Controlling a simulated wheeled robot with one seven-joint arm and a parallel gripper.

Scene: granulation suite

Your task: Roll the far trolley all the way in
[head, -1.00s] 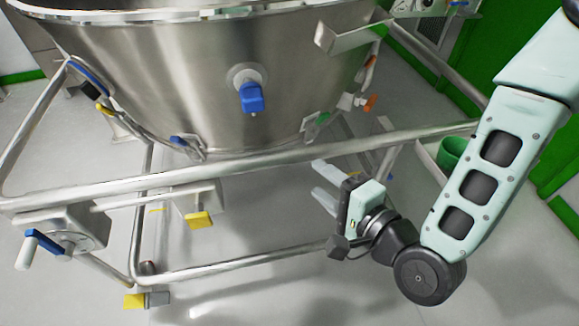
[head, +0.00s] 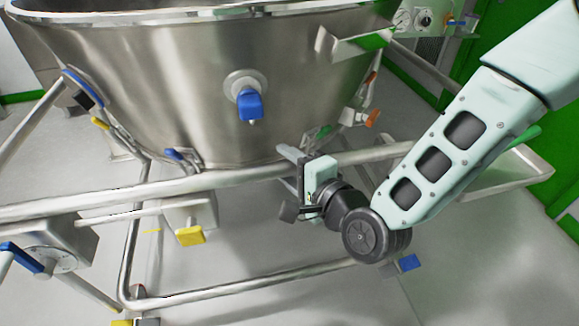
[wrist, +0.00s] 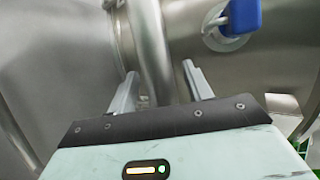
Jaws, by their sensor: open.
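A steel trolley with a large round bowl (head: 190,90) and a tubular frame fills the head view. Its front push rail (head: 110,203) runs across below the bowl. A lower frame tube (head: 240,307) shows underneath, with yellow pedals (head: 190,236) beside the frame. My gripper (head: 288,154) is open at the right part of the rail, just below the bowl. In the wrist view, a steel tube (wrist: 150,40) passes between the two spread fingers (wrist: 160,75). I cannot tell whether either finger touches it. My wrist and fingers hide part of the rail.
A blue valve handle (head: 250,104) sticks out of the bowl front, also in the wrist view (wrist: 241,14). A blue-handled crank box (head: 62,247) is at the left. A steel tray-like frame (head: 515,170) stands at the right behind my arm. Floor (head: 470,260) is clear at lower right.

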